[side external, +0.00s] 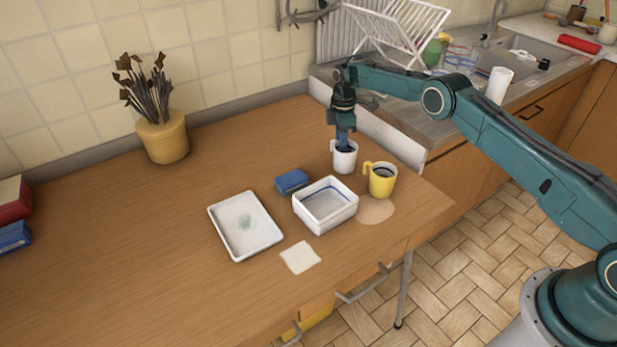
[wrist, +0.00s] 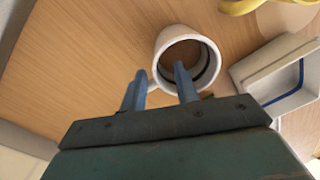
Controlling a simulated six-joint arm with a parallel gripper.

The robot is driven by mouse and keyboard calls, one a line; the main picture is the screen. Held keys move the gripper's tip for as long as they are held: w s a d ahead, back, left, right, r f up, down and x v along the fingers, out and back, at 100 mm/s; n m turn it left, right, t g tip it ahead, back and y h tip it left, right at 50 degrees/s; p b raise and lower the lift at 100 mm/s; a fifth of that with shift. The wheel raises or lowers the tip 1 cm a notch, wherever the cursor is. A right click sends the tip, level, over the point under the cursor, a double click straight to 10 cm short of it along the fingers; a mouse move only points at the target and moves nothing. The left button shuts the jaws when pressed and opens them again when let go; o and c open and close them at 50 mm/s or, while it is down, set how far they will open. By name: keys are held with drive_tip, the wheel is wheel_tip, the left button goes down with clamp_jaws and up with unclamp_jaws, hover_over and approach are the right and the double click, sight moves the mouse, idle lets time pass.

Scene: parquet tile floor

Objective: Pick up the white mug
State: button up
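The white mug (side external: 346,161) stands upright on the wooden table near its back right edge. In the wrist view the mug (wrist: 161,51) shows its round mouth from above, with a dark band inside. My gripper (side external: 343,146) points down at the mug from above. In the wrist view my gripper (wrist: 160,69) has its two blue fingers apart. The right finger overlaps the mouth and seems to be inside it; the left finger is outside, beside the handle. The mug's near left wall lies between them. Whether either finger touches it cannot be told.
A yellow mug (side external: 382,181) stands close to the right. A white square container (side external: 325,222) and a blue sponge-like block (side external: 292,181) are in front and to the left. A white tray (side external: 246,250) lies further left. The sink counter (side external: 420,128) borders the table behind.

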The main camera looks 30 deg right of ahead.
drive_tip(key=shift+s+f, duration=0.1)
drive_tip(key=shift+f, duration=2)
clamp_jaws()
